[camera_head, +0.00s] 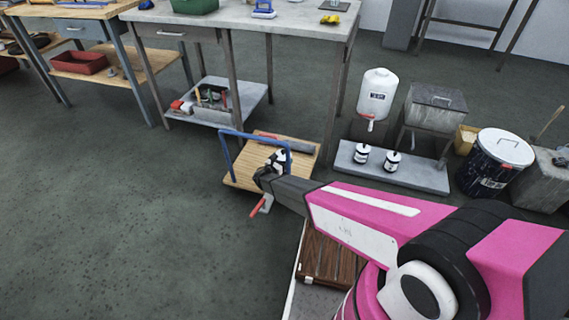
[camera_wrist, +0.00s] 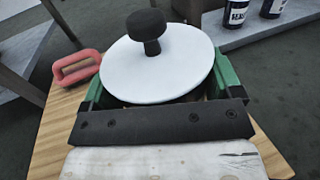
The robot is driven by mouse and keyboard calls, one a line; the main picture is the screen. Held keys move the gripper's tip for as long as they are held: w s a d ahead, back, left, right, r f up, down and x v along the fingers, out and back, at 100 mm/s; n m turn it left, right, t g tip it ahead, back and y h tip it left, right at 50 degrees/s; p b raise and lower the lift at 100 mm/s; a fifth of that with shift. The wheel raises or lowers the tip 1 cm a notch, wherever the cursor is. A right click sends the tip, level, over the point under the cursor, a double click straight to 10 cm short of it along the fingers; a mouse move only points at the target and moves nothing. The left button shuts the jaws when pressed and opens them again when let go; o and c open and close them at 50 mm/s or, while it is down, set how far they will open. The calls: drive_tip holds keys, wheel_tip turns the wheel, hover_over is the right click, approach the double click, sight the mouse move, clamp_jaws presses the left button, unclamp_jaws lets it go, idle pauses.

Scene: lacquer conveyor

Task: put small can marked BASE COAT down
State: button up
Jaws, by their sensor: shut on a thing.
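My gripper (camera_head: 266,174) is shut on a small can (camera_head: 279,158), over the wooden deck of a low platform trolley (camera_head: 240,178). In the wrist view the can shows from above as a round white lid (camera_wrist: 150,75) with a black knob (camera_wrist: 147,28). Green parts show on both sides under the lid. The can's body and label are hidden, so its marking cannot be read. I cannot tell whether its bottom touches the deck.
The trolley has a blue handle (camera_head: 229,155) and a grey roll-like thing (camera_head: 288,144) on it. A red loop (camera_wrist: 75,68) lies beside the can in the wrist view. Two similar cans (camera_head: 362,154) (camera_head: 392,161) stand on a grey slab (camera_head: 420,180) at right. Open floor lies left.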

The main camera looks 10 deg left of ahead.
drive_tip(key=w+f, duration=0.1)
drive_tip(key=w, duration=0.1)
drive_tip(key=w+f, duration=0.1)
drive_tip(key=shift+w+d+f, duration=0.15)
drive_tip(key=shift+w+d, duration=0.05)
drive_tip(key=shift+w, duration=0.2)
drive_tip(key=shift+f, duration=1.95)
drive_tip(key=shift+f, duration=0.1)
drive_tip(key=o, duration=1)
drive_tip(key=shift+f, duration=0.1)
